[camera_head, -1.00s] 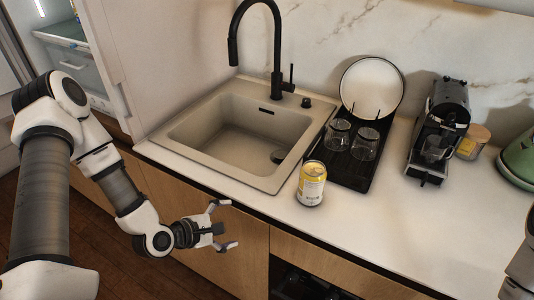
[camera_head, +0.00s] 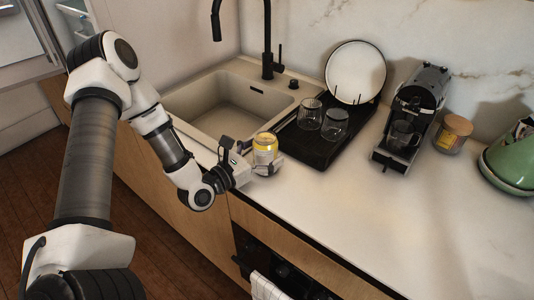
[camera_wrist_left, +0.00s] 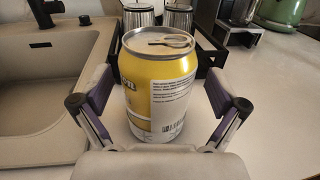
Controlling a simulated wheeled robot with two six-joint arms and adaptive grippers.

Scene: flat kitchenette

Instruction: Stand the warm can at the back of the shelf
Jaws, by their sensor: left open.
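The can (camera_head: 265,150), yellow and white with a silver top, stands upright on the white counter, right of the sink. In the left wrist view the can (camera_wrist_left: 158,85) fills the middle. My left gripper (camera_head: 258,160) is at the can, with one finger on each side of it. In the wrist view the left gripper (camera_wrist_left: 160,105) is open, and gaps show between its fingers and the can. At the top left of the head view a fridge interior with a shelf (camera_head: 72,6) shows in part. My right gripper is not in view.
The sink (camera_head: 187,103) with a black faucet (camera_head: 267,40) lies behind my left arm. A black drying rack (camera_head: 306,147) holds two glasses and a white plate (camera_head: 355,72). A coffee machine (camera_head: 412,115), a jar (camera_head: 452,134) and a green kettle (camera_head: 510,160) stand right. The front counter is clear.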

